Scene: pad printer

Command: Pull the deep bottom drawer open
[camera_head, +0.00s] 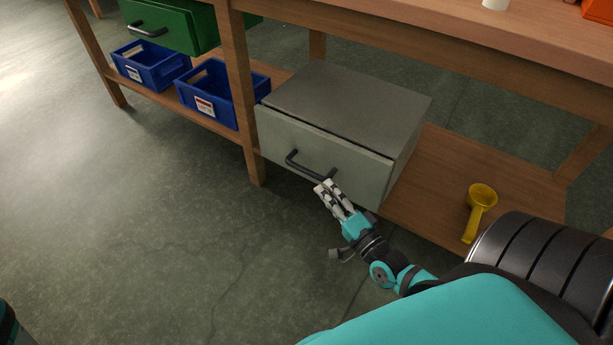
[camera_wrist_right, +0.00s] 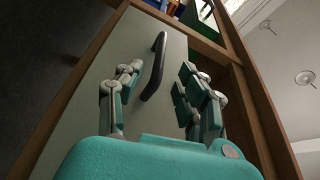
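The grey drawer (camera_head: 335,155) sits in a grey cabinet (camera_head: 350,100) on the low wooden shelf, with its front at or very near the cabinet body. A dark bar handle (camera_head: 305,165) is on its front. My right gripper (camera_head: 326,188) is just in front of the handle's right end in the head view. In the right wrist view the handle (camera_wrist_right: 156,65) shows between the two spread fingers of the gripper (camera_wrist_right: 155,85), which is open and empty. I cannot tell whether the fingers touch the handle. My left gripper is not in view.
Blue bins (camera_head: 210,95) stand on the shelf at left, below a green drawer (camera_head: 165,25). A yellow scoop (camera_head: 480,205) lies on the shelf (camera_head: 440,195) right of the cabinet. A wooden table leg (camera_head: 243,110) stands left of the cabinet. The floor in front is clear.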

